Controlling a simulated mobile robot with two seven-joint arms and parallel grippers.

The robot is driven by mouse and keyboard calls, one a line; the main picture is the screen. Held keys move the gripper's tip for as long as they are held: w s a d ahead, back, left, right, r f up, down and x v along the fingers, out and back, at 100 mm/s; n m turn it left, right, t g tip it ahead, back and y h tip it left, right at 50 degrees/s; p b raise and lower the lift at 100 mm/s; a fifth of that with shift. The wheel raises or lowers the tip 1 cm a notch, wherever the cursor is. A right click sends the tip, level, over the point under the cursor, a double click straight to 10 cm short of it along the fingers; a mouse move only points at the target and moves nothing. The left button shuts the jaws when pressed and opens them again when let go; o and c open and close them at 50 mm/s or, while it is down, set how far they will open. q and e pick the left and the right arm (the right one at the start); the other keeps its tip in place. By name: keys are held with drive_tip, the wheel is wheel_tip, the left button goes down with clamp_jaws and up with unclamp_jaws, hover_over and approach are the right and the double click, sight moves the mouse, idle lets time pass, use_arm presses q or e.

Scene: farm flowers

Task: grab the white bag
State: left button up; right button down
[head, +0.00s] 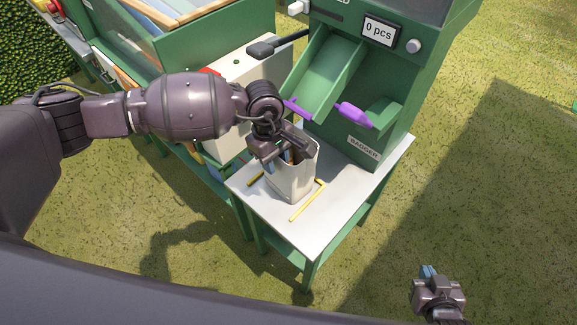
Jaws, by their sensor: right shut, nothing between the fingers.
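The white bag (296,183) stands upright and open at the top on a small white-topped table, between yellow strips. The inside of the bag looks brownish. My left gripper (287,156) is at the top of the bag and overlaps its opening and near rim in this view. Its fingertips are partly hidden, so I cannot tell whether it is open, or whether it touches the bag. My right gripper (428,271) is shut and empty at the lower right, over the grass, well away from the bag.
The green bagger machine (345,115) stands behind the bag, with a sloping chute, purple parts and a "0 pcs" display (380,31). The white table (340,195) has bare top right of the bag. A cream box (240,85) stands behind my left arm. Grass lies open at right.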

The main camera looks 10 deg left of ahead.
use_arm(q)
drive_tip(key=shift+f, duration=0.1)
drive_tip(key=shift+f, duration=0.15)
idle(0.5)
drive_tip(key=shift+c, duration=0.5)
clamp_jaws()
idle(0.5)
idle(0.4)
